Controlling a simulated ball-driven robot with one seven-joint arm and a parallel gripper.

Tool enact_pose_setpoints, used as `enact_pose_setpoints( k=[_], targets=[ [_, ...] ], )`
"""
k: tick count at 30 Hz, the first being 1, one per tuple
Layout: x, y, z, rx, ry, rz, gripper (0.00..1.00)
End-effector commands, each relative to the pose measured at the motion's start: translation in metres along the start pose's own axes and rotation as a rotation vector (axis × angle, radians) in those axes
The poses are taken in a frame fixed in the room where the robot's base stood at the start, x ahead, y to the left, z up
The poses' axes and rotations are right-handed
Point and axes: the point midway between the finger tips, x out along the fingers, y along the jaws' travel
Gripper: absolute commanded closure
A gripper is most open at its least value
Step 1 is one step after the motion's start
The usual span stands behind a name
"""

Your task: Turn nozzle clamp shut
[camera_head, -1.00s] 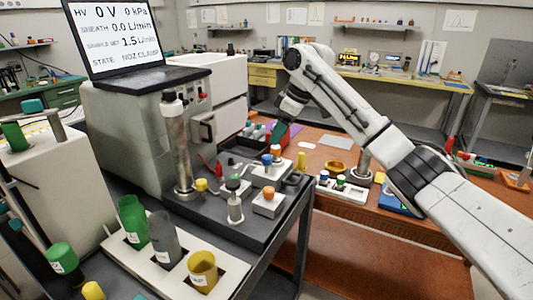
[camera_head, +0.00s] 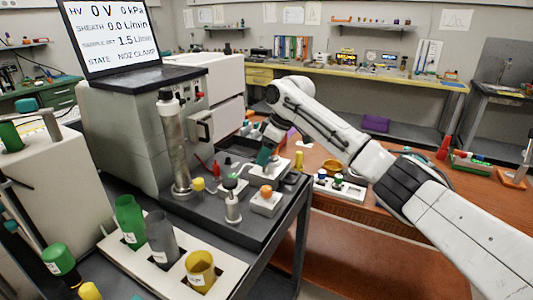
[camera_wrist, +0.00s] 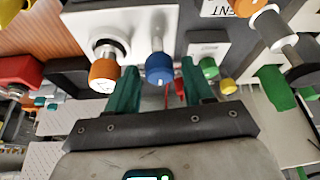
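The screen (camera_head: 112,38) reads "STATE NOZ CLAMP". No readable label marks the nozzle clamp, so I cannot tell which knob it is. In the wrist view, a blue knob (camera_wrist: 159,68) and an orange knob (camera_wrist: 103,73) sit on a white block (camera_wrist: 85,22). My gripper (camera_wrist: 160,72) is open, its two teal fingers on either side of the blue knob in the picture. Whether they touch it is unclear. In the head view, my gripper (camera_head: 264,157) is low over the back of the dark bench top and hides most of that block.
A metal column (camera_head: 177,150) stands left of my gripper. A green-topped post (camera_head: 232,200) and another orange-knobbed block (camera_head: 266,203) are in front. Green, grey and yellow cups (camera_head: 201,273) stand in a white rack. A green knob (camera_wrist: 208,68) is close to the right finger.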

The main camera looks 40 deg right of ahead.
Motion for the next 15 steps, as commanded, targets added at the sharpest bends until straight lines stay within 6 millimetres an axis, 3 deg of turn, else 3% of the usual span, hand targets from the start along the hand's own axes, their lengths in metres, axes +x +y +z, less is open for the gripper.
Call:
enact_pose_setpoints(
  k=[15],
  targets=[
    [-0.0004, 0.0000, 0.0000, 0.000, 0.000, 0.000, 0.97]
  ],
)
